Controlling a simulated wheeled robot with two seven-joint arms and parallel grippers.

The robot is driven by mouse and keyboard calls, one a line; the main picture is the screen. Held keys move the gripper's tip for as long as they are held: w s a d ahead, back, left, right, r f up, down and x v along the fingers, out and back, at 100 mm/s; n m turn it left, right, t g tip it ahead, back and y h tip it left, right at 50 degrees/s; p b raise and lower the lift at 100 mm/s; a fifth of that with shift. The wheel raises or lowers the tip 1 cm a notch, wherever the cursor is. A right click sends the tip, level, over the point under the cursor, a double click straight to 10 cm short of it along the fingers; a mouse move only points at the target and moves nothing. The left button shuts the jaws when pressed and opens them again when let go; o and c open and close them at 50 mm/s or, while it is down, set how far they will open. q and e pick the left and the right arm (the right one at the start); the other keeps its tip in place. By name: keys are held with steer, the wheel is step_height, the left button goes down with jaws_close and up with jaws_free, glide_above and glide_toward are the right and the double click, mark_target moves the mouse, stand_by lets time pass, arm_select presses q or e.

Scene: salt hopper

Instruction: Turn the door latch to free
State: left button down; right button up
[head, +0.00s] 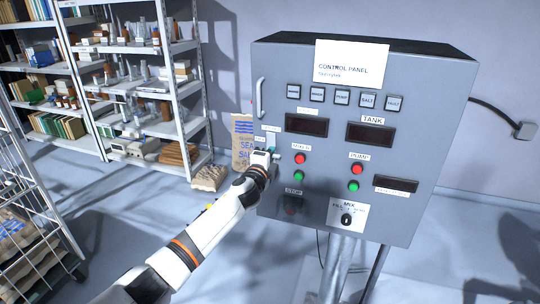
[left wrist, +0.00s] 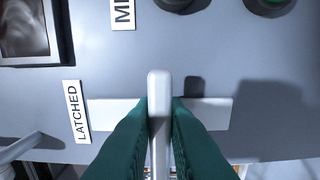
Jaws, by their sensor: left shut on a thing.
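The door latch (left wrist: 159,85) is a pale grey bar on the panel front, seen end-on in the left wrist view. My left gripper (head: 273,148) is at the left side of the control panel (head: 330,215), and its green fingers close on the latch from both sides. A white sign reading LATCHED (left wrist: 76,112) is left of the latch in the left wrist view. In the head view my gripper hides most of the latch. My right gripper is not in view.
Red and green buttons (head: 299,158) sit just right of my gripper. A door handle (head: 260,98) is above it. A paper sack (head: 242,140) stands behind the panel's left edge. Shelves (head: 150,90) line the back left, and a wire cart (head: 35,220) stands at the left.

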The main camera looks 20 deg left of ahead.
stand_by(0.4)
arm_select(q)
steer(key=c, duration=1.4)
jaws_free()
steer(key=shift+c, duration=0.2)
steer(key=s+b, duration=0.1)
steer(key=s, duration=1.1)
steer(key=shift+a, duration=0.2)
steer(key=shift+f, duration=0.1)
